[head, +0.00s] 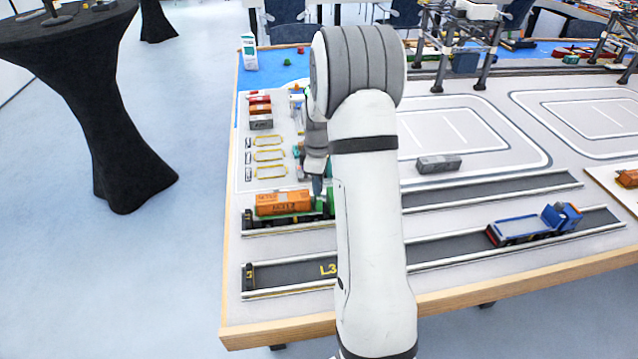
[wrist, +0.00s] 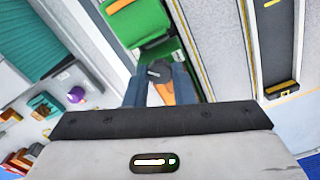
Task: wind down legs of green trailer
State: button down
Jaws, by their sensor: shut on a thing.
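The green trailer (head: 283,219) stands in the lane at the table's left, with an orange container (head: 284,203) on it. In the wrist view green bodywork (wrist: 150,24) lies just beyond my fingers. My gripper (head: 317,187) points down at the right end of the trailer, partly hidden by my arm. In the wrist view my gripper (wrist: 158,82) is shut on a small dark grey round piece (wrist: 158,71) with orange beside it. I cannot tell whether this piece is joined to the trailer. The trailer's legs are hidden.
A blue truck (head: 538,224) stands in the front lane to the right. A grey container (head: 439,164) lies behind the rear lane. Several small containers (head: 260,111) and yellow frames (head: 268,156) lie behind the trailer. The front lane's left part (head: 290,276) is clear.

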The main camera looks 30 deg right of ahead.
jog(key=m+b, duration=0.1)
jog(key=m, duration=1.2)
jog(key=shift+m+b, duration=0.3)
jog(key=shift+m, duration=0.1)
jog(key=m, duration=0.7)
jog(key=shift+s+f, duration=0.1)
jog(key=shift+s, duration=0.05)
jog(key=m, duration=0.6)
jog(key=shift+a+b, duration=0.1)
jog(key=shift+b, duration=0.2)
jog(key=c, duration=1.5)
grip_release()
jog(key=o, duration=0.3)
jog(key=shift+r, duration=3.95)
